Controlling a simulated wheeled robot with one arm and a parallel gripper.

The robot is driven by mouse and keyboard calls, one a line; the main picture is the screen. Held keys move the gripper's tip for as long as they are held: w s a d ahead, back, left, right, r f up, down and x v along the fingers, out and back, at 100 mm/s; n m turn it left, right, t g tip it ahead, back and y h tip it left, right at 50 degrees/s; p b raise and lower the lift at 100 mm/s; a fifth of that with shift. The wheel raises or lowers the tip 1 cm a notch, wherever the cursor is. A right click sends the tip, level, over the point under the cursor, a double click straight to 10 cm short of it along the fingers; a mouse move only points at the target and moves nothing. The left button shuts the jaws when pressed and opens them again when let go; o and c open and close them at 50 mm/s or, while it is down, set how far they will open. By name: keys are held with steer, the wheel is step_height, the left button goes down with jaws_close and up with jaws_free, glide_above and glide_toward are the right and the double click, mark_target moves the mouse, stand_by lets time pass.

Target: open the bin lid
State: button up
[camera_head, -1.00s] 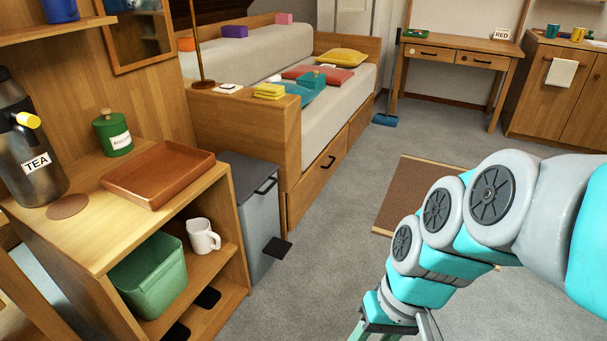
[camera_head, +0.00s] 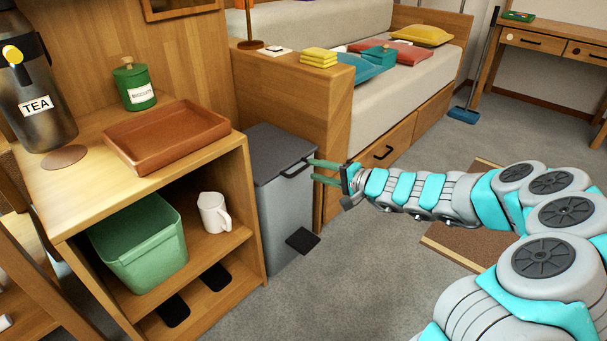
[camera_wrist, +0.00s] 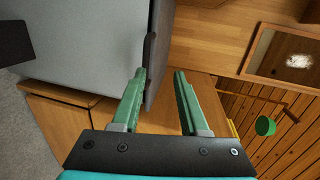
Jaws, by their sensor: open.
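The bin (camera_head: 284,215) is a grey upright box between the wooden shelf unit and the bed. Its dark grey lid (camera_head: 272,148) lies flat and closed, with a black handle (camera_head: 295,171) on its front edge. A black pedal (camera_head: 302,240) juts out low at the front. My gripper (camera_head: 312,171) is open and empty, its green fingers pointing at the handle from the right. In the wrist view, the bin's grey side (camera_wrist: 90,42) fills the upper left. The handle and lid edge lie just beyond my fingertips (camera_wrist: 161,71); I cannot tell whether they touch.
The shelf unit (camera_head: 85,212) stands left of the bin, with a brown tray (camera_head: 168,132) on top and a green tub (camera_head: 140,247) and white mug (camera_head: 213,212) inside. The wooden bed end (camera_head: 320,92) rises close behind the bin. Carpet (camera_head: 330,290) in front is clear.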

mark_target(304, 168)
steer(key=shift+m+t+h, duration=0.3)
steer(key=shift+m, duration=0.1)
steer(key=shift+w+a+f, duration=0.65)
steer(key=shift+w+a, duration=0.1)
steer(key=shift+w, duration=0.25)
steer(key=shift+w+a+f, duration=0.65)
steer(key=shift+w+a, duration=0.1)
steer(key=shift+w, duration=0.3)
steer(key=shift+w+a+f, duration=0.65)
steer(key=shift+w+a, duration=0.1)
steer(key=shift+w, duration=0.25)
jaws_close()
